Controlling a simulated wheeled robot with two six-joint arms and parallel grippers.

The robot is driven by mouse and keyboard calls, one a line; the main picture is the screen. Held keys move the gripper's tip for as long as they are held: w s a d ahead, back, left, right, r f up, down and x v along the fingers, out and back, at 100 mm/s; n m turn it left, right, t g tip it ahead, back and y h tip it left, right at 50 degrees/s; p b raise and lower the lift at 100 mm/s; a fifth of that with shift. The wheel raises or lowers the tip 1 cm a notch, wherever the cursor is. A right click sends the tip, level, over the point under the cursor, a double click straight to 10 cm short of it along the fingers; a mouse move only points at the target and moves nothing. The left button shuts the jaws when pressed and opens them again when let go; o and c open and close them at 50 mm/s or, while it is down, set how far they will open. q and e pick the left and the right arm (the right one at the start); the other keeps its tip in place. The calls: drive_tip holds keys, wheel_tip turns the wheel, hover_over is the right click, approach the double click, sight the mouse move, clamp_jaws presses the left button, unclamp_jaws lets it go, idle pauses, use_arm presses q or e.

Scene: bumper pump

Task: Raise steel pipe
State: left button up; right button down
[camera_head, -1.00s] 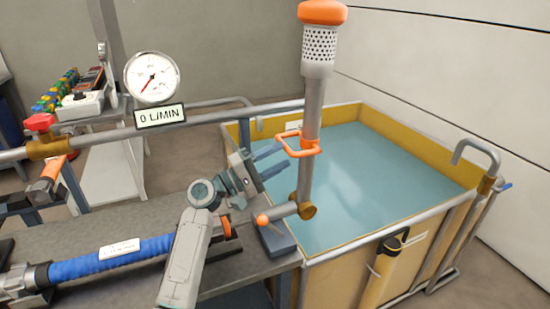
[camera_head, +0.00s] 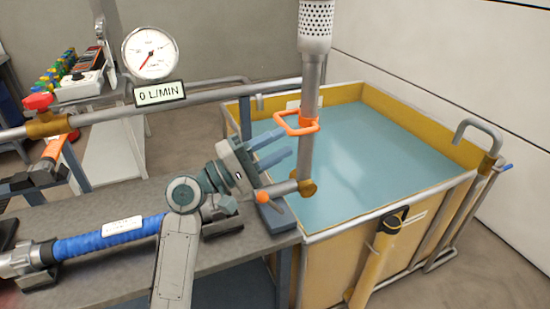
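The steel pipe (camera_head: 307,155) stands upright at the near left edge of the water tank. Its perforated top (camera_head: 316,28) is cut off by the picture's upper edge. An orange handle (camera_head: 297,124) sticks out from the pipe. At its foot is a brass pivot (camera_head: 307,188) with a short side arm ending in an orange knob (camera_head: 262,197). My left gripper (camera_head: 287,141) is open and empty. Its two blue fingers point toward the pipe, just left of it and below the handle. I cannot tell whether they touch it. My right gripper is not in view.
The tank (camera_head: 448,187) holds water and has a hooked pipe (camera_head: 480,135) at its right. A horizontal pipe (camera_head: 215,97) with a gauge (camera_head: 150,53) and a "0 L/MIN" display (camera_head: 159,93) runs behind. A blue hose (camera_head: 110,240) lies on the grey bench (camera_head: 70,209).

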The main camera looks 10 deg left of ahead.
use_arm(q)
drive_tip(key=s, duration=0.4)
drive_tip(key=shift+d, duration=0.35)
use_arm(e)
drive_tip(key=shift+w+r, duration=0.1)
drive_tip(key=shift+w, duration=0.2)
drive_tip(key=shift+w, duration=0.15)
